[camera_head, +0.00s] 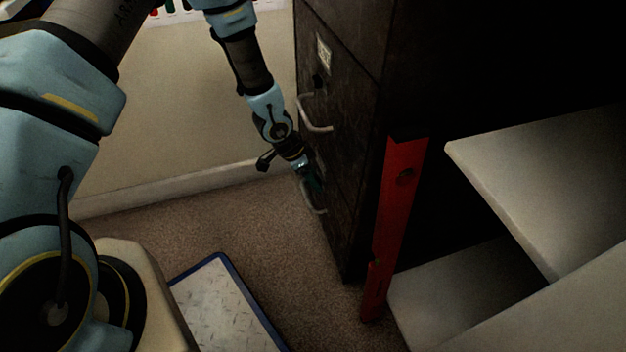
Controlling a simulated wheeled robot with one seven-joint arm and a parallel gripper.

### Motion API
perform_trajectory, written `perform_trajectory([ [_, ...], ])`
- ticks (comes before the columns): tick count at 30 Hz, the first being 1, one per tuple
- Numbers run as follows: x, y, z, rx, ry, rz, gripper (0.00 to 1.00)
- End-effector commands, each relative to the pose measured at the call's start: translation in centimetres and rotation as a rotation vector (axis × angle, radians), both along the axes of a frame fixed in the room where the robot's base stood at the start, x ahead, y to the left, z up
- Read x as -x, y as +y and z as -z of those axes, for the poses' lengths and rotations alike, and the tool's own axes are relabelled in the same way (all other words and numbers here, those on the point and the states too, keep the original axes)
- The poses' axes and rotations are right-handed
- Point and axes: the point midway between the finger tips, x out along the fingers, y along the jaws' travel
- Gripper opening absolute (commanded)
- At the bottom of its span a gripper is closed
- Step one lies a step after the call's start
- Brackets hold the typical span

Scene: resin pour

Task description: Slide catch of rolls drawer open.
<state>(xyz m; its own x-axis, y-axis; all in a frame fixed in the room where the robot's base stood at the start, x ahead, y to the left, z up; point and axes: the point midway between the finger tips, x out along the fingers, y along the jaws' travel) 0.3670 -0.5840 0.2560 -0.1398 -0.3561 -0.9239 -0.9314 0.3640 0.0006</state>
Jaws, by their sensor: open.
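A dark filing cabinet (349,123) stands at the centre, its drawer fronts turned to the left. An upper drawer has a curved metal handle (315,117), a pale label (323,53) and a small dark catch (319,83) above the handle. A lower drawer has a similar handle (315,203). My gripper (313,183) is open, close to the cabinet front just above the lower handle. Its fingertips are dark and small here, and I cannot tell whether they touch anything. A catch on the lower drawer is hidden behind my gripper. Which drawer is the rolls drawer cannot be read.
A red spirit level (393,220) leans upright at the cabinet's near corner. Pale shelves (545,185) fill the right side. A blue-edged metal plate (222,300) lies on the brown carpet (240,215). A wall with a skirting board stands behind my arm.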

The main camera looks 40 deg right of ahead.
Motion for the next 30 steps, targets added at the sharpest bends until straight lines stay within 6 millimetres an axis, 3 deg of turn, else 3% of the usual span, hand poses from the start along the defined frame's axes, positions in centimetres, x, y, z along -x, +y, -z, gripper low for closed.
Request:
perform_trajectory([
  [10,0.0,-0.18,0.38,0.0,-0.001,-0.001,0.62],
  [27,0.02,-0.16,0.37,0.0,-0.001,-0.001,0.0],
  [30,0.02,-0.16,0.37,0.0,-0.001,-0.001,0.0],
])
